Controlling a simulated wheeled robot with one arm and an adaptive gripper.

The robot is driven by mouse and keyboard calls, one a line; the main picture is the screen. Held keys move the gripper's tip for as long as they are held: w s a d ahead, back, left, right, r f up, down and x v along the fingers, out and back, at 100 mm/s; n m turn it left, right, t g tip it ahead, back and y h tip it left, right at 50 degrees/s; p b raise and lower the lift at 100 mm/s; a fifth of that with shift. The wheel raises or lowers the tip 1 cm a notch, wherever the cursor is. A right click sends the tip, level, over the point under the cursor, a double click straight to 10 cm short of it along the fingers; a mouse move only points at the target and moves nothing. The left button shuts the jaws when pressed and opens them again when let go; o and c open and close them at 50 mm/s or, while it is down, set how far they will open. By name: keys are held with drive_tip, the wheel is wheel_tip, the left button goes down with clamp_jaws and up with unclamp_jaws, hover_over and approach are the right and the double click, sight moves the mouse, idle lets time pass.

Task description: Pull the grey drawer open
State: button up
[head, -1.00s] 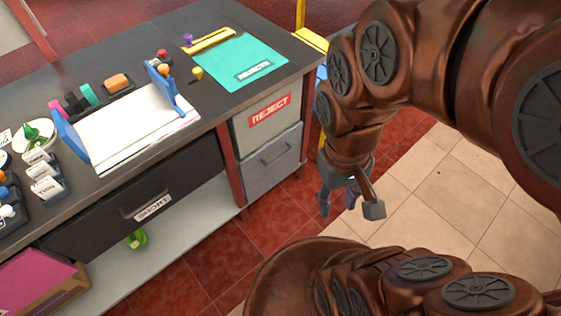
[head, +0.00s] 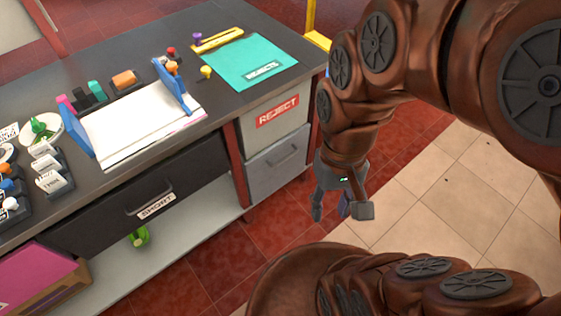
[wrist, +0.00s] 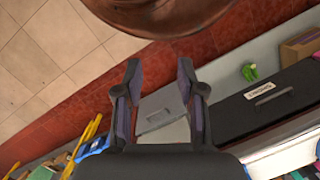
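The grey drawer (head: 279,166) is in the right end of the workbench, under a lighter panel with a red REJECT label (head: 277,111). It looks shut, and its bar handle (head: 283,156) faces the aisle. My gripper (head: 342,212) hangs to the right of the drawer in the head view, apart from it and pointing down in the picture. In the wrist view my gripper (wrist: 159,68) is open and empty, its two dark fingers spread. A grey front, seemingly the drawer (wrist: 160,106), shows between and beyond the fingers.
A black drawer labelled SHORT (head: 140,195) is left of the grey drawer, above a low shelf (head: 190,231) with a green item (head: 139,236). Floor before the grey drawer is clear.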

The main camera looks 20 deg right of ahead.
drive_tip(key=w+a+f+m+g+y+b, duration=0.2)
drive_tip(key=w+a+f+m+y+b, duration=1.05)
drive_tip(key=w+f+b, duration=0.35)
drive_tip(key=w+d+f+m+t+y+b, duration=0.35)
drive_tip(key=w+f+m+b, duration=0.45)
drive_tip(key=w+f+m, duration=0.4)
drive_tip(key=m+t+h+b, duration=0.2)
drive_tip(key=m+t+b, duration=1.2)
drive_tip(key=m, duration=0.5)
approach(286, 158)
drive_tip(key=shift+n+t, duration=0.25)
drive_tip(key=shift+t, duration=0.1)
drive_tip(key=shift+f+p+x, duration=0.15)
drive_tip(key=shift+p+x, duration=0.1)
drive_tip(key=shift+x, duration=1.45)
drive_tip(key=shift+f+p+x, duration=0.2)
drive_tip(key=shift+x, duration=1.45)
drive_tip(key=shift+f+p+x, duration=0.15)
drive_tip(key=shift+p+x, duration=0.1)
drive_tip(key=shift+x, duration=1.45)
drive_tip(key=shift+a, duration=0.1)
drive_tip(key=shift+c, duration=0.3)
clamp_jaws()
